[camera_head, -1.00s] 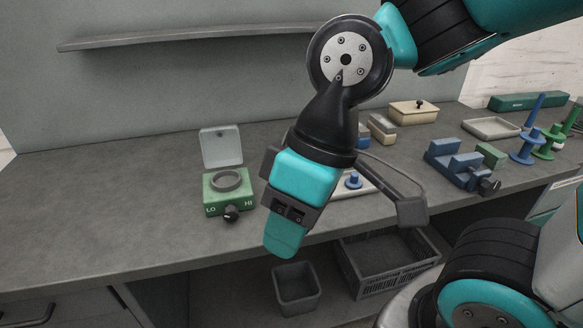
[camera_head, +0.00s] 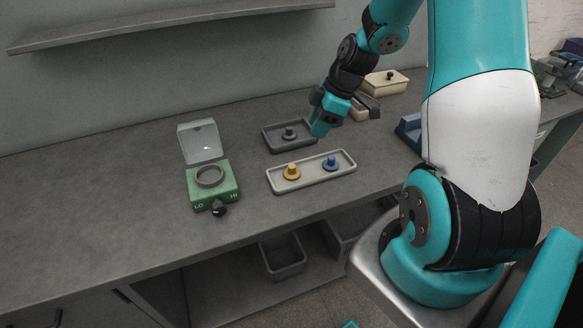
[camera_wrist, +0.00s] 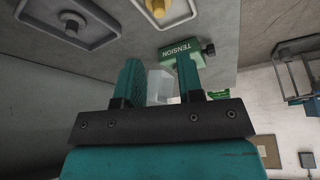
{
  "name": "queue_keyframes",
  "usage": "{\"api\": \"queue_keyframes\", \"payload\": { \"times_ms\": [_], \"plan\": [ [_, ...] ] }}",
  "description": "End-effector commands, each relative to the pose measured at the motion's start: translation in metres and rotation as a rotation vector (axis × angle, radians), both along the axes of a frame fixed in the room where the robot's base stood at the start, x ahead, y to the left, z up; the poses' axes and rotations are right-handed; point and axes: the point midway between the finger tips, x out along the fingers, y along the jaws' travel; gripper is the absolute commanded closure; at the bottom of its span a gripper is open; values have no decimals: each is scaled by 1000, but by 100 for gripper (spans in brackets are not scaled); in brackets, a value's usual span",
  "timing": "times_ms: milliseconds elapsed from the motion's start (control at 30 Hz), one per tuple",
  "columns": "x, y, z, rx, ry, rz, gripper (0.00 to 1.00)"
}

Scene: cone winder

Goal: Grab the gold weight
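The gold weight (camera_head: 291,172), a round piece with a knob on top, stands in the left part of a light grey tray (camera_head: 313,178). A blue weight (camera_head: 331,163) stands in the same tray to its right. In the wrist view the gold weight (camera_wrist: 158,7) is cut off by the top edge. My gripper (camera_head: 318,130) is behind and to the right of the gold weight, apart from it, beside a dark tray (camera_head: 268,140). In the wrist view my two gripper fingers (camera_wrist: 160,70) stand apart with nothing held.
The dark tray holds a dark weight (camera_head: 289,133). A green tension box (camera_head: 213,186) with a raised clear lid stands left of the light tray. A cream lidded box (camera_head: 385,83) stands behind my gripper. The table's left side is clear.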

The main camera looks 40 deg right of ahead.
Motion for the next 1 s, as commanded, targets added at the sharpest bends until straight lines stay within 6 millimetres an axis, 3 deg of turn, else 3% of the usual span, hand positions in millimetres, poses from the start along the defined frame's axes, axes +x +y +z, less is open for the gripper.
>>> {"api": "queue_keyframes", "payload": {
  "times_ms": [300, 667, 1000],
  "plan": [
    [15, 25, -65, 3, 7, 3, 66],
    [24, 35, -93, 2, 4, 3, 66],
    [36, 47, -130, 2, 3, 1, 66]
  ]
}}
